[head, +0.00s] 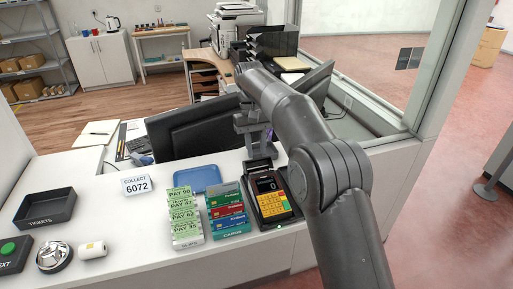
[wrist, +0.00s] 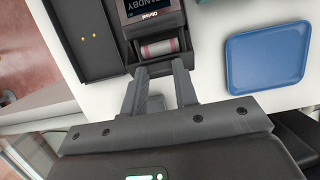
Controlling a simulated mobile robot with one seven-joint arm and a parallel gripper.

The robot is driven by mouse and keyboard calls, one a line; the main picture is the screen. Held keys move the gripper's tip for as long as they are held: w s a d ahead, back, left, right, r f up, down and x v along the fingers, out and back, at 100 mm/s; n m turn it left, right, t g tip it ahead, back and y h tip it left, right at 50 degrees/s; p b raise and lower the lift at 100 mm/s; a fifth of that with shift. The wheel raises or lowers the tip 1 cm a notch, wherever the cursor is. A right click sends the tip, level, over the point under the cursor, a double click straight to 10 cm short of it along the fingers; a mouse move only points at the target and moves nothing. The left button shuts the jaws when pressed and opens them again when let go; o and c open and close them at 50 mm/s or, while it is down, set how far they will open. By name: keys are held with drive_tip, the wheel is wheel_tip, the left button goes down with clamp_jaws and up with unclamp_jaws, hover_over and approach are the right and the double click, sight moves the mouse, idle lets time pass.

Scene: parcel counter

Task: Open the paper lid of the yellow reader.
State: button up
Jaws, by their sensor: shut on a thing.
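The yellow reader (head: 271,204) stands on the counter with its keypad facing up and its small screen at the far end. In the wrist view its screen (wrist: 148,8) reads STANDBY. Beside the screen, a white paper roll with a pink edge (wrist: 160,47) lies exposed in its bay. The paper lid (head: 259,165) shows as a dark piece standing up at the reader's far end. My gripper (wrist: 160,75) is at that end, its fingers a little apart and shut on the lid; the fingers partly hide the grip. It also shows in the head view (head: 257,146).
A dark dock with two gold contacts (wrist: 90,37) lies beside the reader. A blue tray (head: 197,179), a green PAY ticket rack (head: 186,222) and a card rack (head: 227,208) stand to its left. A monitor (head: 190,128) is behind the counter.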

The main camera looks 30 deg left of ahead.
drive_tip(key=o, duration=1)
drive_tip(key=shift+r, duration=0.15)
drive_tip(key=shift+r, duration=0.3)
wheel_tip(320, 180, up, 4)
drive_tip(key=shift+d+f, duration=0.15)
drive_tip(key=shift+f, duration=0.1)
drive_tip(key=w+d+r, duration=0.2)
drive_tip(key=d+r, duration=0.4)
drive_tip(key=d, duration=0.5)
drive_tip(key=shift+r, duration=0.3)
drive_tip(key=shift+d, duration=0.1)
drive_tip(key=shift+c, duration=0.3)
